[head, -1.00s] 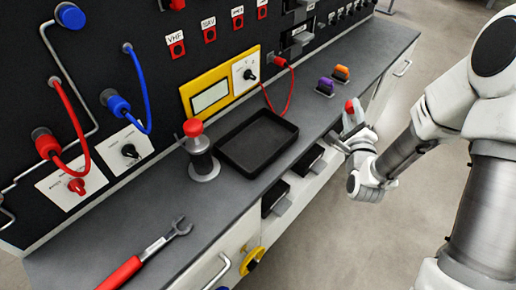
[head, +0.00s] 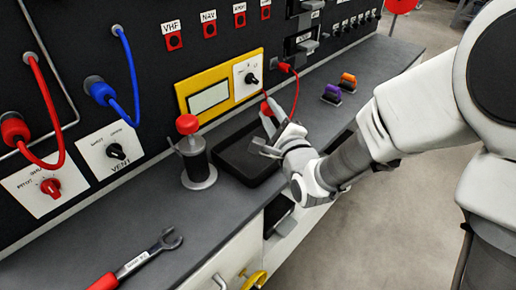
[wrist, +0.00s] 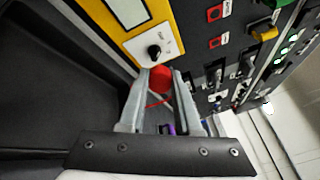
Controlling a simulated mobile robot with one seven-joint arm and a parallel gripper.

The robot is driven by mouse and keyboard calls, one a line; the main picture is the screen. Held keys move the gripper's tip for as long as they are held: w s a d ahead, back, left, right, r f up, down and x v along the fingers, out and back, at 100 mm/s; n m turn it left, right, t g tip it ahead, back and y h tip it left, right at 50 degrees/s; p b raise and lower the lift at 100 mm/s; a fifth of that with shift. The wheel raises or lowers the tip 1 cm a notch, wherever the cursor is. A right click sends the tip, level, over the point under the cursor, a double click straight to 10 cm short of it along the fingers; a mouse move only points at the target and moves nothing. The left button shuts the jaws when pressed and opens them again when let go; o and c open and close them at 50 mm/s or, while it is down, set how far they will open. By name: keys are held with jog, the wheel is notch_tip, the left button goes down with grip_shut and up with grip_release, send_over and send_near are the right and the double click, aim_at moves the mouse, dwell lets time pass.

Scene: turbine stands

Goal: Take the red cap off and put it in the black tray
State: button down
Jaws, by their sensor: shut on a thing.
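My gripper (head: 268,118) is shut on the red cap (head: 267,107), which shows between the fingertips. In the wrist view the cap (wrist: 161,79) sits between the two grey fingers, partly hidden by them. The black tray (head: 232,158) lies on the grey bench, and my gripper is above its far right part. The fingers and wrist hide the tray's right side. In the wrist view the tray (wrist: 60,85) fills the left side and looks empty where visible. The height of the cap above the tray is hard to tell.
A grey cylinder with a red top (head: 188,126) stands just left of the tray. A red-handled wrench (head: 140,262) lies at front left. Purple (head: 331,95) and orange (head: 347,82) parts stand to the right. A red cable (head: 296,90) hangs from the panel behind.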

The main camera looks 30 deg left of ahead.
jog(key=shift+f+b, duration=0.8)
jog(key=shift+f, duration=1.05)
jog(key=c, duration=0.5)
grip_release()
